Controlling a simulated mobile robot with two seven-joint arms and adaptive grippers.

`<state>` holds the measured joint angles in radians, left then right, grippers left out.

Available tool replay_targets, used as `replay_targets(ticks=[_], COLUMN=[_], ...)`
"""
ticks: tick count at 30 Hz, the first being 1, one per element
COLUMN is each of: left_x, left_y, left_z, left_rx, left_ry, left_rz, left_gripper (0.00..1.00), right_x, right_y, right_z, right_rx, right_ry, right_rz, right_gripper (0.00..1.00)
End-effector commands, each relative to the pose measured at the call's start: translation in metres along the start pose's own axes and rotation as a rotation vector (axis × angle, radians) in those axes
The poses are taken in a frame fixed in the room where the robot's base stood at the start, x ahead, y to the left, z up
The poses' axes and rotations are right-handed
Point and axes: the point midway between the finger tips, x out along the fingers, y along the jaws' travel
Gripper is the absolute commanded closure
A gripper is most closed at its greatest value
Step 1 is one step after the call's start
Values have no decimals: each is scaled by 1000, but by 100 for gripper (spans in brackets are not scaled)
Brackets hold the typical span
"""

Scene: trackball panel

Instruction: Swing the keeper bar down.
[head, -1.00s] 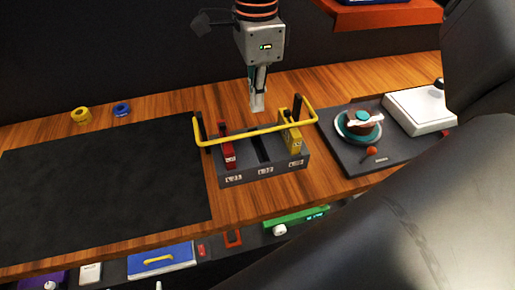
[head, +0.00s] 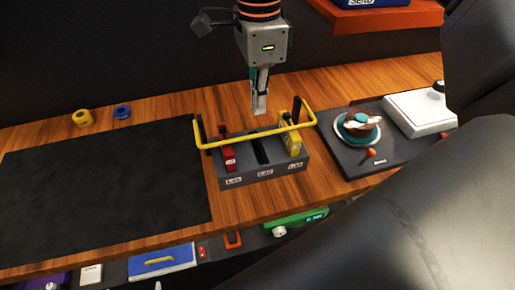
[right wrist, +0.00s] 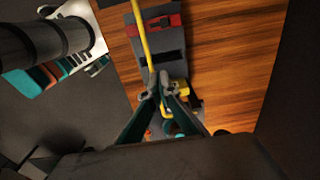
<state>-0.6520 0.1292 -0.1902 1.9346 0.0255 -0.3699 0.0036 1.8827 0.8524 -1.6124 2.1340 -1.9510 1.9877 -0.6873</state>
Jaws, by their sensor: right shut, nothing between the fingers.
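The keeper bar is a yellow U-shaped bar (head: 241,141) pivoted on the dark slotted rack (head: 262,176). Its long crosspiece runs above the front part of the rack, and its arms reach back to black uprights at the two ends. A red cartridge (head: 228,156) is in the left slot and a yellow cartridge (head: 293,143) in the right slot; the middle slot is empty. My right gripper (head: 260,105) is shut and empty, pointing down behind the bar. In the right wrist view its fingertips (right wrist: 157,79) appear beside the bar (right wrist: 143,40); contact cannot be told. My left gripper is not in view.
A trackball panel (head: 365,168) with a teal-ringed ball and a white box (head: 416,110) stands right of the rack. A black mat (head: 100,190) covers the left of the wooden bench. Yellow (head: 82,118) and blue (head: 122,112) rings lie behind it.

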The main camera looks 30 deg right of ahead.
Motion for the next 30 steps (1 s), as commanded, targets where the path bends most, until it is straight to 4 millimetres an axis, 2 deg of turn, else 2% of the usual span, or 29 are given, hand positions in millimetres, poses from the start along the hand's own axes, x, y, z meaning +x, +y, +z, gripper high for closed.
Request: replay_targets(ticks=[1, 15, 25, 30], left_x=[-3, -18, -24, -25], left_y=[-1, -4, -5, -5], left_z=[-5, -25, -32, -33], left_rx=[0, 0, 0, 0], left_ry=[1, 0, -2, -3], left_rz=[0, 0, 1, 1], left_gripper=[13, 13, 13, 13], right_x=[-7, -40, -63, -68], right_y=[0, 0, 0, 0], right_z=[0, 0, 0, 0], right_rx=[0, -1, 1, 0], right_ry=[0, 0, 0, 0], right_rz=[-1, 1, 0, 1], right_gripper=[100, 100, 100, 100])
